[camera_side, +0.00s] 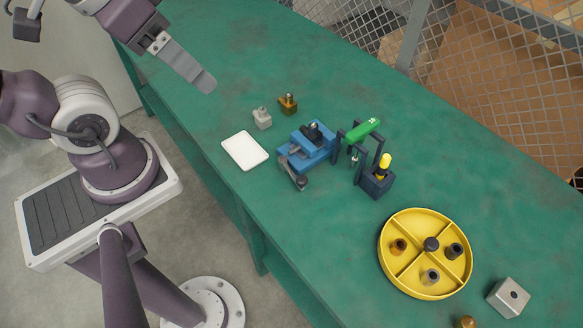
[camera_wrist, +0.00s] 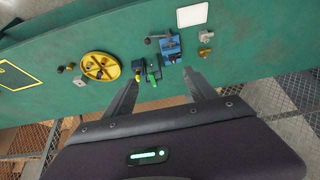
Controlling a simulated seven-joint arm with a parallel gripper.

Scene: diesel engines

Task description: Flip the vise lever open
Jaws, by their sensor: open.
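The blue vise (camera_side: 308,148) stands on the green workbench, near the middle of the side view. Its grey lever (camera_side: 293,174) sticks out from the vise's front side, with a rounded knob at its end. In the wrist view the vise (camera_wrist: 170,46) is at upper centre and its lever (camera_wrist: 158,38) points left. My gripper (camera_side: 208,85) is high at the upper left in the side view, well away from the vise. In the wrist view my gripper (camera_wrist: 162,82) shows two fingers spread apart with nothing between them.
A dark stand (camera_side: 376,182) with green- and yellow-handled tools is right beside the vise. A white tray (camera_side: 245,151), a grey block (camera_side: 262,118) and a brass block (camera_side: 288,104) lie left of it. A yellow divided tray (camera_side: 384,258) holds several small parts. Wire mesh (camera_side: 500,60) borders the bench.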

